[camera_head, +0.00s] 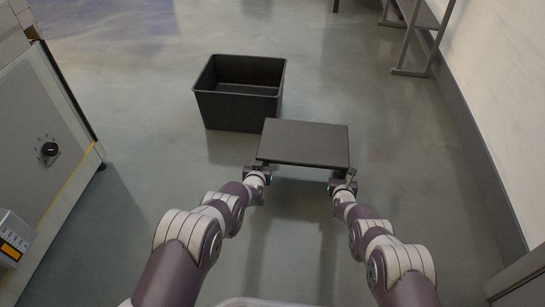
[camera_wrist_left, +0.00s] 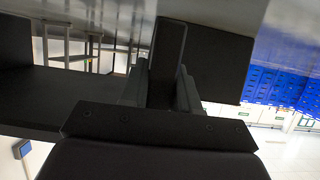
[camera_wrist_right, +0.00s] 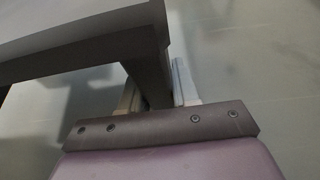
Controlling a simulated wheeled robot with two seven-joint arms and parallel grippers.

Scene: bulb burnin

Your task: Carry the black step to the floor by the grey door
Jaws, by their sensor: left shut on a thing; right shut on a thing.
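The black step (camera_head: 304,143) is a flat dark platform held level in front of me in the head view, above the floor. My left gripper (camera_head: 260,172) is shut on its near left side, and my right gripper (camera_head: 345,183) is shut on its near right side. In the left wrist view the left gripper's fingers (camera_wrist_left: 172,85) close on a dark leg of the step. In the right wrist view the right gripper's fingers (camera_wrist_right: 155,88) close on a leg under the step's top (camera_wrist_right: 80,40). The grey door cannot be made out for certain.
An open black bin (camera_head: 240,108) stands on the floor just beyond the step at left. A cabinet with a black knob (camera_head: 48,149) is at the left. A grey rack (camera_head: 415,40) stands far right by a wall (camera_head: 500,90). Floor on the right is clear.

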